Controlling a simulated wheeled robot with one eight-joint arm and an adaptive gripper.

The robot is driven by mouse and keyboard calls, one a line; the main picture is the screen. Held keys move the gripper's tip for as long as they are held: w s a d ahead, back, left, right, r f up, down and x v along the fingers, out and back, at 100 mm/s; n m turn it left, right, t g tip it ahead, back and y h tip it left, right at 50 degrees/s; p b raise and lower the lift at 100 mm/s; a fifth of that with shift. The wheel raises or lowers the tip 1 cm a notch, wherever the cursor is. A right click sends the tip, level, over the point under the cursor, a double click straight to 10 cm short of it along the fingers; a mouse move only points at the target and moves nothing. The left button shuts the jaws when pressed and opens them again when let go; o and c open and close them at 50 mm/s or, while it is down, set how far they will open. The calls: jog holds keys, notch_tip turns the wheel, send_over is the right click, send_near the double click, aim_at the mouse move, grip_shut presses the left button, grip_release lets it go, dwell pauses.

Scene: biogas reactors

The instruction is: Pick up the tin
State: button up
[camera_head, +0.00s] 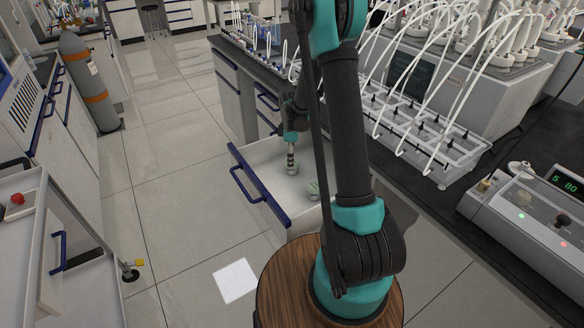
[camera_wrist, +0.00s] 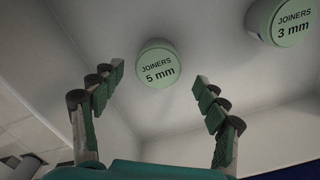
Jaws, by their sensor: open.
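A small round tin with a pale green lid marked "JOINERS 5 mm" (camera_wrist: 158,66) stands in the open drawer. In the wrist view it shows just beyond and between my fingertips. A second tin marked "JOINERS 3 mm" (camera_wrist: 292,22) is at the upper right. In the head view one tin (camera_head: 291,169) is right under my gripper (camera_head: 291,158), and the other tin (camera_head: 313,190) is nearer the drawer's front right. My gripper also shows in the wrist view (camera_wrist: 159,76), with its fingers spread and nothing between them.
The white drawer (camera_head: 262,170) with a blue front edge has bare floor around the tins, and its walls are close by. A bench with tubing (camera_head: 420,130) stands at the right. A gas cylinder (camera_head: 90,85) and a cart (camera_head: 60,220) are at the left.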

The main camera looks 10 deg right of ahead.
jog(key=shift+w+d+f, duration=0.15)
jog(key=shift+f, duration=2.4)
jog(key=shift+c, duration=0.6)
jog(key=c, duration=1.1)
jog(key=shift+r, duration=0.1)
jog(key=shift+c, duration=0.2)
